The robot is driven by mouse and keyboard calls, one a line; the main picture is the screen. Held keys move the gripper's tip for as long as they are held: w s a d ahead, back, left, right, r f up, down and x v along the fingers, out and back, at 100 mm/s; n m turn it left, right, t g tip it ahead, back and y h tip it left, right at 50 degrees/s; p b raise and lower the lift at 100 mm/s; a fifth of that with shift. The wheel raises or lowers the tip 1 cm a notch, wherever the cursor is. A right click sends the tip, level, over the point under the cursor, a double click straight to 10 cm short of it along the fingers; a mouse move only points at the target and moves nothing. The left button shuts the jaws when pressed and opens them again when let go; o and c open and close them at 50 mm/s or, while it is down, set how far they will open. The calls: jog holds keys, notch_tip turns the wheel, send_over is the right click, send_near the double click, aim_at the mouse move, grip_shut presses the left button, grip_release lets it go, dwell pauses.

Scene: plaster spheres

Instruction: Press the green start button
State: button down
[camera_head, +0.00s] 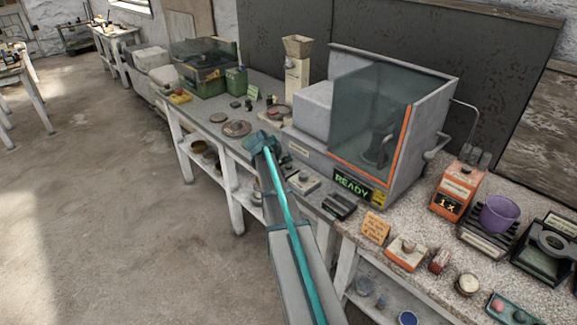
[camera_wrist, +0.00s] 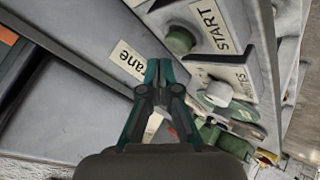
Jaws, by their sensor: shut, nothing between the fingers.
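The green start button (camera_wrist: 180,40) shows in the wrist view as a dull green round knob beside a white START label (camera_wrist: 210,24) on a grey box. My gripper (camera_wrist: 160,68) is shut and empty, its fingertips just left of and below the button in that picture, apart from it as far as I can tell. In the head view my gripper (camera_head: 262,142) is in front of the grey machine, over the bench's front part. I cannot make out the START label in the head view; my arm hides part of that area.
The grey machine (camera_head: 310,148) with a glass shield has a READY display (camera_head: 352,184). A second knob (camera_wrist: 217,92) with a partly hidden label sits near the button. A small box with a pale knob (camera_head: 303,178) stands right of my arm. An orange-fronted counter (camera_head: 457,190) stands farther right.

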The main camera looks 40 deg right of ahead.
jog(key=shift+f, duration=0.1)
jog(key=shift+f+b, duration=0.35)
jog(key=shift+b, duration=0.1)
